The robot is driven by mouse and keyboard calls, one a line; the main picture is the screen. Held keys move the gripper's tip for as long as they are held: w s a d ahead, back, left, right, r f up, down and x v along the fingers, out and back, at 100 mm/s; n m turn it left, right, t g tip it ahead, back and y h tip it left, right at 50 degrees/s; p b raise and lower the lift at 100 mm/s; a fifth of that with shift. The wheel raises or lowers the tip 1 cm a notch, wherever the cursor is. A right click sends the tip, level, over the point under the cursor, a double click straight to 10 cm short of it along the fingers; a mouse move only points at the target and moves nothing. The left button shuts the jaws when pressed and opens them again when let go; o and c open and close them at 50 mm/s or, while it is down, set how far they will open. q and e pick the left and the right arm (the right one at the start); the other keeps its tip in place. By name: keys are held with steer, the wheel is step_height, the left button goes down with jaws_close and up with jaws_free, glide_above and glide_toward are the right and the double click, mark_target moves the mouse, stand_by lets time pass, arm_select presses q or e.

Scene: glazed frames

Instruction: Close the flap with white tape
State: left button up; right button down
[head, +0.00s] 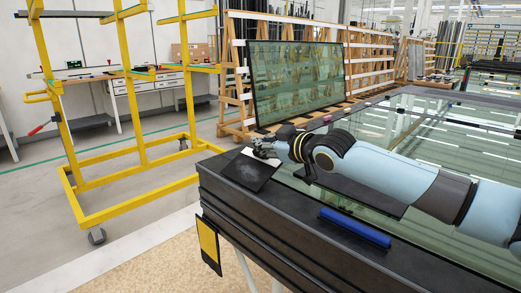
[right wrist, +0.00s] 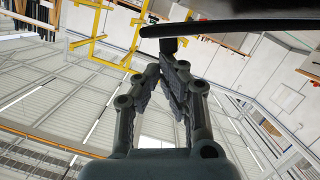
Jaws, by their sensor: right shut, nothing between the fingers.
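A dark flap (head: 245,172) sits at the near left corner of the black-sided glass table, tilted, with a short white strip (head: 248,152) along its upper edge. My right gripper (head: 262,151) is at that upper edge, its fingers shut with nothing between them. In the right wrist view the shut fingertips (right wrist: 172,68) are close to a dark edge (right wrist: 230,28) that crosses the top; whether they touch it I cannot tell. My left gripper is not in view.
A flap with a yellow face (head: 209,243) hangs at the table's side. Another dark panel (head: 355,190) lies under my right arm. A blue bar (head: 355,227) lies on the near rim. A yellow wheeled rack (head: 140,130) stands left; a framed glass pane (head: 295,80) leans behind.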

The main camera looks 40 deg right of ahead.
steer(key=shift+w+d+f, duration=0.1)
steer(key=shift+d+f, duration=0.45)
steer(key=shift+d, duration=0.1)
stand_by(0.3)
